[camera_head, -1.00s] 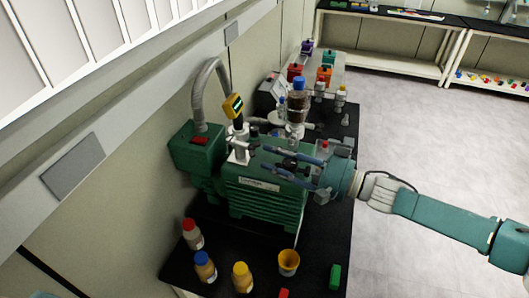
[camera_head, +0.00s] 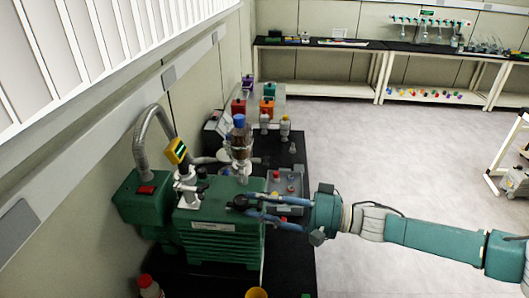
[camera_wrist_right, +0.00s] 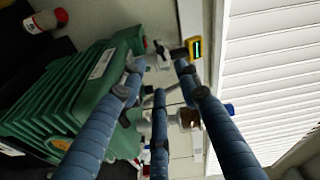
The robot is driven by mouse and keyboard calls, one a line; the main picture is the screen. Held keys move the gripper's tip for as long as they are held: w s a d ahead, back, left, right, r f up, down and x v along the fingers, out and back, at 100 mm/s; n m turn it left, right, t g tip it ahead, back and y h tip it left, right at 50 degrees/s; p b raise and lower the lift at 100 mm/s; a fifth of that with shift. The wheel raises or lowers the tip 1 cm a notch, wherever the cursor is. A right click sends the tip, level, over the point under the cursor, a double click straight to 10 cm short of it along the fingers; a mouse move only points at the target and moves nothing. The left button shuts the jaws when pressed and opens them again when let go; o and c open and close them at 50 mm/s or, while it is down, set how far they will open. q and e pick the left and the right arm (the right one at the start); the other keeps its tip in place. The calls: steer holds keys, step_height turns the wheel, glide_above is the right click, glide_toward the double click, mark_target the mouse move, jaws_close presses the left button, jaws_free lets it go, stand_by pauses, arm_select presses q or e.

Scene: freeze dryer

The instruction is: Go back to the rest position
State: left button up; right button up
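The green vacuum pump (camera_head: 220,232) of the freeze dryer stands on the black bench, with a grey hose (camera_head: 152,122) arching from its rear box. A valve with a yellow gauge (camera_head: 176,150) stands above it; the gauge also shows in the right wrist view (camera_wrist_right: 194,48). A brown-filled vessel with a blue cap (camera_head: 240,138) stands behind. My right gripper (camera_head: 238,203) is open, its blue fingers apart and empty, over the pump's right end. In the right wrist view, the spread fingers (camera_wrist_right: 160,72) overlap the pump in the picture; contact cannot be told. My left gripper is out of view.
Red, orange, purple and teal containers (camera_head: 268,106) stand farther back on the bench. A red-capped bottle (camera_head: 149,287) and yellow cup (camera_head: 257,293) are at the lower picture edge. The wall is close on the left; open floor (camera_head: 400,160) lies to the right.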

steer(key=s+a+f+t+h, duration=0.35)
steer(key=s+a+t, duration=0.2)
steer(key=a, duration=0.45)
steer(key=s+d+f+h, duration=0.3)
steer(key=d+f+h, duration=0.25)
steer(key=d, duration=0.35)
steer(key=s+d+f+h, duration=0.35)
steer(key=d+f, duration=0.35)
steer(key=d, duration=0.3)
steer(key=s+d+f+n+g+h, duration=0.1)
steer(key=s+d+f+g+h, duration=0.2)
steer(key=s+d, duration=0.55)
steer(key=s+d+f+g+h, duration=0.25)
steer(key=s+d+f, duration=0.25)
steer(key=s+d, duration=0.3)
step_height(320, 180, down, 32)
steer(key=s+a+g+b, duration=0.2)
steer(key=b, duration=0.6)
steer(key=s+d+f+b, duration=0.1)
steer(key=s+f+b, duration=0.2)
steer(key=s+f, duration=0.5)
steer(key=s+d+f+b, duration=0.2)
steer(key=s+f, duration=0.7)
steer(key=f, duration=0.7)
steer(key=shift+s+d+f+n+g+b, duration=0.2)
steer(key=shift+f+n+g+b, duration=0.15)
steer(key=shift+b, duration=0.4)
